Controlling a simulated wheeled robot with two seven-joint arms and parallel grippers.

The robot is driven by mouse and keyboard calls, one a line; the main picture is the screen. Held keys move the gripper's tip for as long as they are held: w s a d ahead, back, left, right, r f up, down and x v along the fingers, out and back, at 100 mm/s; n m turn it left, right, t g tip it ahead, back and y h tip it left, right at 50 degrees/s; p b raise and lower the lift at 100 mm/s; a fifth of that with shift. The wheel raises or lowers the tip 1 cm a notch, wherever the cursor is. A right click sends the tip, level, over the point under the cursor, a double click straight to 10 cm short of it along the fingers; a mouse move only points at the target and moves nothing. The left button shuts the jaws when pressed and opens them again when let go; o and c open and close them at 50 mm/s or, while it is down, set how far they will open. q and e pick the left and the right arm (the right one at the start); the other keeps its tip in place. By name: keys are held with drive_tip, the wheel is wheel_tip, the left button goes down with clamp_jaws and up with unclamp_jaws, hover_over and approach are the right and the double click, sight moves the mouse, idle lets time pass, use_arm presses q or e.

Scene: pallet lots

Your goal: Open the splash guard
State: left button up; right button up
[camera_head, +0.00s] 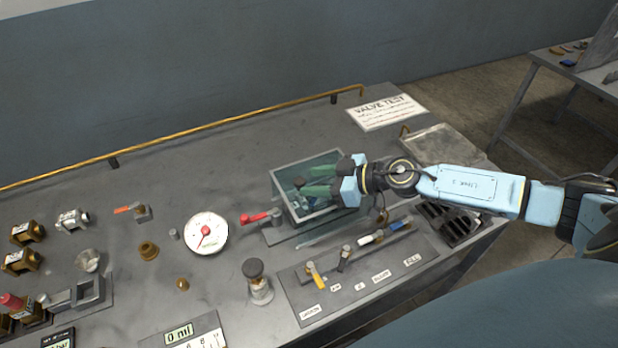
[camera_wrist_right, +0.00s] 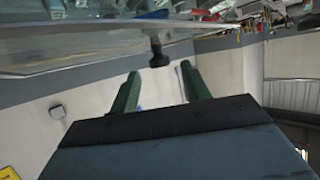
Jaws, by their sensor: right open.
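The splash guard (camera_head: 318,160) is a clear, glass-like cover with a grey frame, over a small box near the middle of the bench in the head view. A clear panel also shows at the upper left of the wrist view (camera_wrist_right: 70,57). My right gripper (camera_head: 306,181) reaches in from the right at the guard, its two green fingers apart. In the wrist view the open fingers (camera_wrist_right: 160,80) point toward a black knob (camera_wrist_right: 158,52) at the panel's edge, which appears in line with the gap. I cannot tell whether they touch it. My left gripper is out of view.
A red-handled valve (camera_head: 258,217) stands just left of the box. A round gauge (camera_head: 206,234) is further left. A panel with several small levers (camera_head: 310,290) lies in front. A brass rail (camera_head: 225,121) runs along the back. A sign (camera_head: 388,112) lies behind at the right.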

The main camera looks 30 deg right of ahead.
drive_tip(key=shift+x, duration=1.1)
clamp_jaws()
